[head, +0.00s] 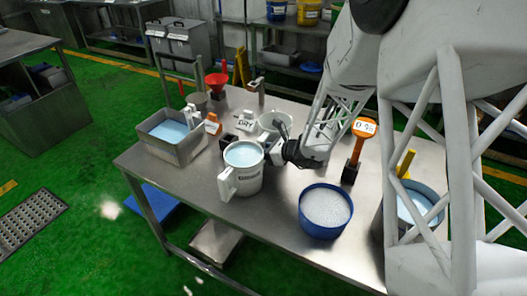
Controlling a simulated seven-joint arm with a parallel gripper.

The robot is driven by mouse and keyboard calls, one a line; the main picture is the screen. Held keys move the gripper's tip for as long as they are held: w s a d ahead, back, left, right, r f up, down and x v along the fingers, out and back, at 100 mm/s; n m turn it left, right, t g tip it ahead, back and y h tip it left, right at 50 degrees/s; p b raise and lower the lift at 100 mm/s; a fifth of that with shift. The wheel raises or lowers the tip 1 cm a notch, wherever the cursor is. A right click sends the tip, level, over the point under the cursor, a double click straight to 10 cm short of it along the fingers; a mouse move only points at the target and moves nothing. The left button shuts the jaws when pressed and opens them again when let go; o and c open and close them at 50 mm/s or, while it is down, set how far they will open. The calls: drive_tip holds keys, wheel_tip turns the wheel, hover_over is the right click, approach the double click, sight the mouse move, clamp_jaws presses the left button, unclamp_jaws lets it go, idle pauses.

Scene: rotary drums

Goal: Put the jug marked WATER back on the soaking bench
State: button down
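A white jug (241,178) with pale blue liquid inside stands upright near the front edge of the steel bench (180,203), its handle toward the lower left. The dark label on its front is too small to read surely, so I cannot confirm it says WATER. My gripper (281,150) is just right of this jug, at bench height. A pale part lies between the dark gripper body and the jug; I cannot tell whether they touch. The fingers are too small and partly hidden to show open or shut.
A steel tub (184,151) of blue liquid stands at left, a blue tub (325,222) of pale granular material at front right, and a bucket (391,221) at right. A pale bowl (269,122), DRY sign (245,123) and orange-topped post (352,158) stand nearby. The front-left bench is clear.

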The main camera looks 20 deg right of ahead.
drive_tip(key=shift+f, duration=0.1)
drive_tip(key=c, duration=1.2)
unclamp_jaws()
drive_tip(key=shift+c, duration=0.2)
drive_tip(key=v, duration=1.2)
drive_tip(key=shift+r, duration=0.25)
